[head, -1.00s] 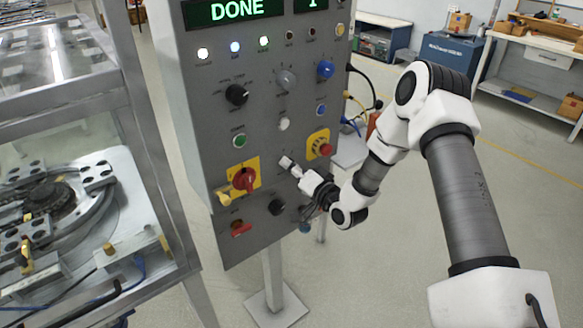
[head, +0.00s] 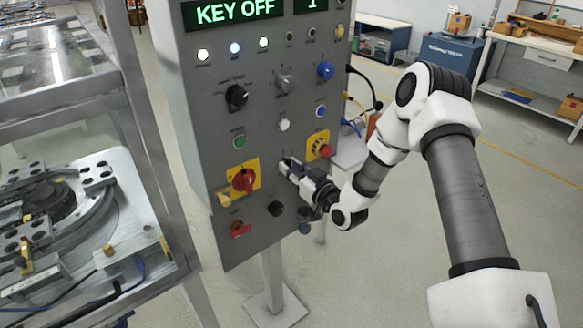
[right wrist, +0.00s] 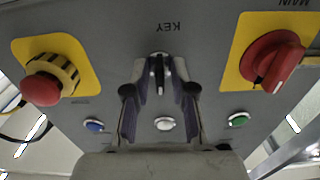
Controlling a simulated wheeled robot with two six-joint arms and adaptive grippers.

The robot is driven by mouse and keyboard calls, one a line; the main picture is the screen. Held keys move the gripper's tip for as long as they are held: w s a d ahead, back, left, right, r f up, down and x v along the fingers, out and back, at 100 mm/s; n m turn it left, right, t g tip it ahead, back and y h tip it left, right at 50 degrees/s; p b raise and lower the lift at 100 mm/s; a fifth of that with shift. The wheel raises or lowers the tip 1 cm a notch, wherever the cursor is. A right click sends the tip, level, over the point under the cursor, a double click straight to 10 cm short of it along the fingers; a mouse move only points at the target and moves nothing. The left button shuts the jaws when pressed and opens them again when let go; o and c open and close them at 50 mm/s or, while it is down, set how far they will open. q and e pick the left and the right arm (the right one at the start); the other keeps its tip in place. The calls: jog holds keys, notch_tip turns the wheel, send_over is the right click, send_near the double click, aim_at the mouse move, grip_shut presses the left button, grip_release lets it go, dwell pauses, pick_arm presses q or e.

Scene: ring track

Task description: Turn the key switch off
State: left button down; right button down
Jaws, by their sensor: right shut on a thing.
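The key switch (right wrist: 158,82) sits in the grey panel under an upside-down KEY label in the right wrist view. My right gripper (right wrist: 160,66) is shut on it, with one finger on each side of the key. In the head view my right gripper (head: 286,167) reaches the panel from the right, and its fingers and hand hide the key switch. The panel's display (head: 235,11) reads KEY OFF. My left gripper is not in view.
On the grey panel (head: 203,120), a red rotary handle (head: 243,180) on a yellow plate is left of the gripper. A red emergency button (head: 327,151) is close on its right. A metal-framed machine (head: 150,222) stands at the left.

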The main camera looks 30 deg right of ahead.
dwell(0.4)
jog(key=c, duration=1.3)
grip_release()
jog(key=shift+o, duration=0.2)
jog(key=s, duration=1.2)
jog(key=shift+d, duration=0.4)
